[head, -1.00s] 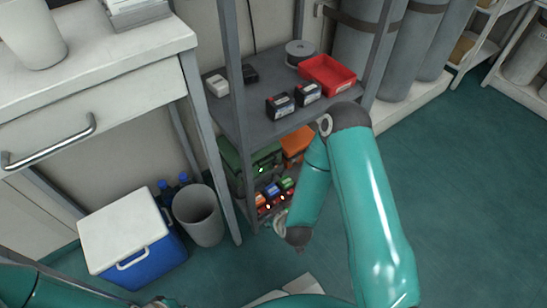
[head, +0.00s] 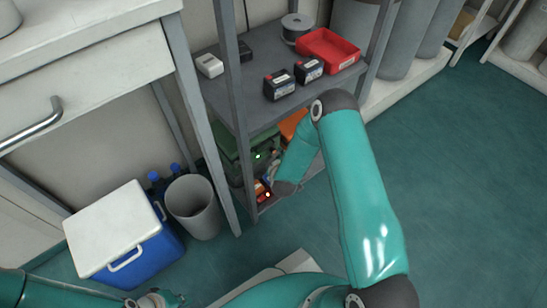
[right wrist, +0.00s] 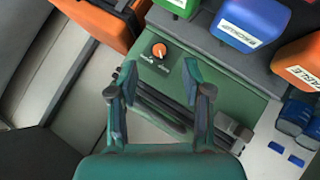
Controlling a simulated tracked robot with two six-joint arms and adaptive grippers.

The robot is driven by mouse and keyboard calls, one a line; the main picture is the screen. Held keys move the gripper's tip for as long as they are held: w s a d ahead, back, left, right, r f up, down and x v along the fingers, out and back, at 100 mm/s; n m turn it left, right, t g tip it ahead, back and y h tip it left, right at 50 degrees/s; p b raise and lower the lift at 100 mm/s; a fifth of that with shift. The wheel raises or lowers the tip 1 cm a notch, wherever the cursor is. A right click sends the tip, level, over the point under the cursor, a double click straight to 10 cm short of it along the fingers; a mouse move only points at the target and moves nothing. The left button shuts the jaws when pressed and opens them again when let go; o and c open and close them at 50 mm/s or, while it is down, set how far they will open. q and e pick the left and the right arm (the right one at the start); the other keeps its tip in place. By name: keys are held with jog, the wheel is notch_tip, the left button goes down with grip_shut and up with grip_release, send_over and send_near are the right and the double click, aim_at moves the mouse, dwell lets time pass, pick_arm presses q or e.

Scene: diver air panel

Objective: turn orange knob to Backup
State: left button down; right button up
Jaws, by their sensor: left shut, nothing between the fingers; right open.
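The orange knob (right wrist: 158,50) is on the top face of a green panel box (right wrist: 226,88) in the right wrist view. Small white markings lie beside it, too small to read for sure. My right gripper (right wrist: 160,84) is open, with its two fingers apart and pointing toward the panel. The knob is ahead of the gap between the fingertips, and nothing is held. In the head view my arm hides the right gripper at the lower shelf. My left gripper (head: 164,299) is shut and empty at the bottom edge.
Beyond the knob stand green (right wrist: 178,6), blue (right wrist: 247,22) and orange (right wrist: 300,62) labelled blocks. An orange case (right wrist: 105,18) is to the left. The grey shelf rack (head: 222,95) has upright posts close to my right arm. A bin (head: 194,206) and cooler (head: 120,235) stand left.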

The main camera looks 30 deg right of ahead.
jog(key=shift+b+x, duration=0.7)
jog(key=shift+x, duration=1.55)
grip_shut()
jog(key=shift+a, duration=0.15)
